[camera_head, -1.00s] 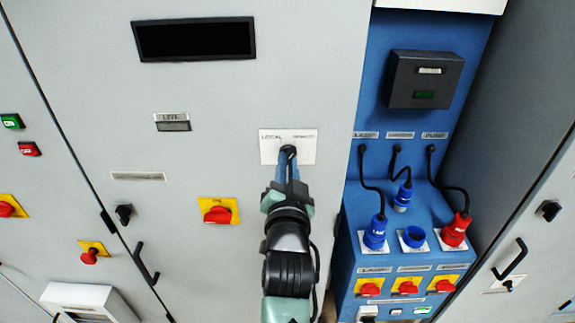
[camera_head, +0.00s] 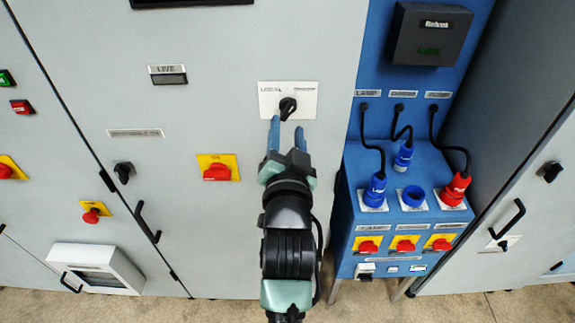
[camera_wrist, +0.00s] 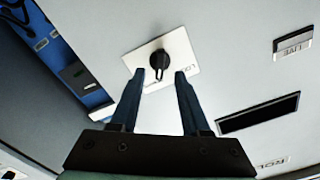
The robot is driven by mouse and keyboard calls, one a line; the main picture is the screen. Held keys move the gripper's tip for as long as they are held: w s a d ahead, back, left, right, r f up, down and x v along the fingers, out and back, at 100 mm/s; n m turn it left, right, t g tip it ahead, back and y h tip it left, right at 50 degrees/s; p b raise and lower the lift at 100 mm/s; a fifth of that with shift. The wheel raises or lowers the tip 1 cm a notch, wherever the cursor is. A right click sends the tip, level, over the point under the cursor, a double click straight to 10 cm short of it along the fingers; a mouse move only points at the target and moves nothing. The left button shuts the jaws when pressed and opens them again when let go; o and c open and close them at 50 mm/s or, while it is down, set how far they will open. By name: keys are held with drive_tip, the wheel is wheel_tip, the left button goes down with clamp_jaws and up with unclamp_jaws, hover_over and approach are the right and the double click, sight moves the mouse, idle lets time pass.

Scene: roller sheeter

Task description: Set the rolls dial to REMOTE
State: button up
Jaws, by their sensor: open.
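The dial is a black knob (camera_head: 288,107) on a white plate (camera_head: 306,88) on the grey cabinet front. Small print sits at the plate's upper left and upper right; the left reads like LOCAL, the right is too blurred to read. The knob looks turned towards the upper right. My gripper (camera_head: 287,128) is open and empty just below the knob, its two blue fingers apart. In the wrist view, the knob (camera_wrist: 159,60) shows beyond and between the fingertips, apart from them, and one finger hides part of the plate.
A red switch on a yellow plate (camera_head: 216,169) is left of my gripper. A blue unit (camera_head: 352,215) with plugs and cables juts out at the right. Door handles (camera_head: 147,222) stick out from the cabinets. The panel around the dial is flat and clear.

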drive_tip(key=s+b, duration=0.2)
drive_tip(key=s, duration=0.7)
idle(0.5)
drive_tip(key=s+r+n+t, duration=0.2)
drive_tip(key=s+r+t, duration=0.1)
drive_tip(key=r, duration=0.8)
drive_tip(key=s+r+n+t, duration=0.2)
drive_tip(key=s+r+t, duration=0.1)
drive_tip(key=r, duration=0.9)
drive_tip(key=s+r+n+t, duration=0.2)
drive_tip(key=s+r+t, duration=0.1)
drive_tip(key=r, duration=0.9)
drive_tip(key=shift+s, duration=0.75)
